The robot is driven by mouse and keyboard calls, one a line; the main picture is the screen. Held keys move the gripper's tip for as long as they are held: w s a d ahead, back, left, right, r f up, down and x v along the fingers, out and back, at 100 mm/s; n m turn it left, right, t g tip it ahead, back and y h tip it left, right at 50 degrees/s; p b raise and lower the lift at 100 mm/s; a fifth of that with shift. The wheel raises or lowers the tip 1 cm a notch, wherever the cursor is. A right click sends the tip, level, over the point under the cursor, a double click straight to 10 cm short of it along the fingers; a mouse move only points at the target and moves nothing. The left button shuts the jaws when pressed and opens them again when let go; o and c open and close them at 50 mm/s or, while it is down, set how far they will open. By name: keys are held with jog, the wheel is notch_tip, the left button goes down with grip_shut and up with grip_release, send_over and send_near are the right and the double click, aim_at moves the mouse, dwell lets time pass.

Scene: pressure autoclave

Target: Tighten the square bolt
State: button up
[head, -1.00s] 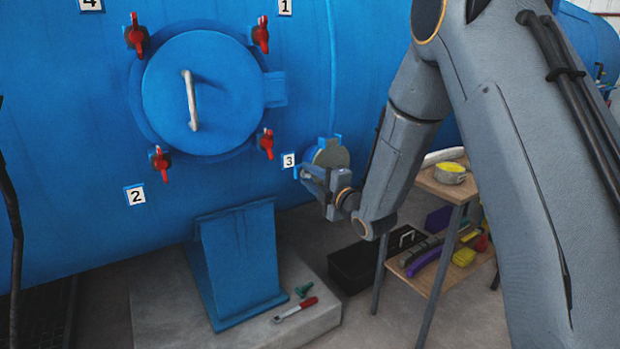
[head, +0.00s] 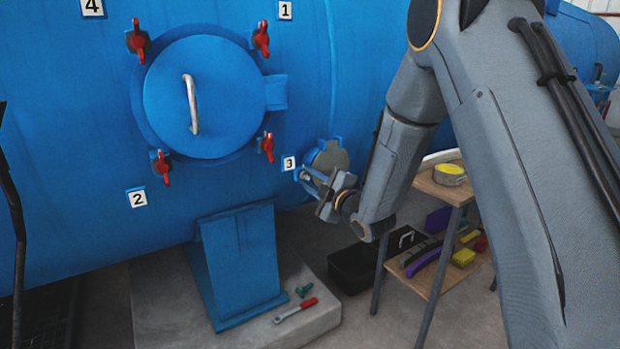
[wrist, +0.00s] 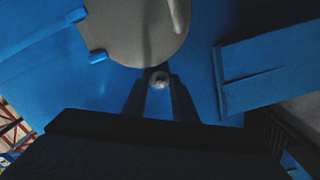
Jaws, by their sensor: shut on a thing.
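A small silvery bolt head (wrist: 159,80) shows between my fingertips in the wrist view, just below the edge of a grey round cover (wrist: 135,28). It looks roundish there, and its square shape cannot be made out. My gripper (wrist: 159,86) is shut on it, one dark finger on each side. In the head view my gripper (head: 309,180) is at the lower left of the same grey cover (head: 330,158), near the label 3 (head: 289,163). The bolt is hidden or too small to tell in that view.
The blue autoclave (head: 60,200) fills the back, with a round door (head: 215,115) held by red clamps. A blue support (head: 240,265) stands below on a concrete plinth, beside a red-handled tool (head: 296,310) and a green part (head: 304,291).

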jog(key=shift+m, duration=0.3)
jog(key=o, duration=0.7)
jog(key=v, duration=0.7)
jog(key=shift+s+d, duration=0.25)
jog(key=shift+s, duration=0.1)
